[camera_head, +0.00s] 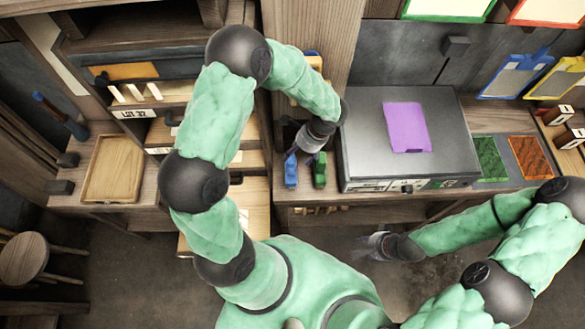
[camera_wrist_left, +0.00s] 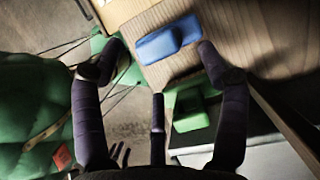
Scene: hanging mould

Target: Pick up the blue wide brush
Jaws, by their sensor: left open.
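The blue wide brush (camera_head: 291,172) lies on the wooden bench left of the grey box. In the left wrist view the blue brush (camera_wrist_left: 168,40) lies beyond the fingertips, between their lines. A green brush (camera_head: 320,172) lies right beside it; it also shows in the left wrist view (camera_wrist_left: 190,108), near the right finger. My left gripper (camera_head: 304,153) is above the two brushes, partly hidden by its own wrist. Its fingers (camera_wrist_left: 155,58) are spread and hold nothing. My right gripper (camera_head: 376,245) hangs in front of the bench, away from the brushes; its jaws are too small to read.
A grey box (camera_head: 365,140) with a purple sheet (camera_head: 407,126) stands close to the right of the brushes. A wooden post (camera_head: 315,20) rises behind. Open drawers (camera_head: 205,130) stand at the left, with a wooden tray (camera_head: 113,170) further left.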

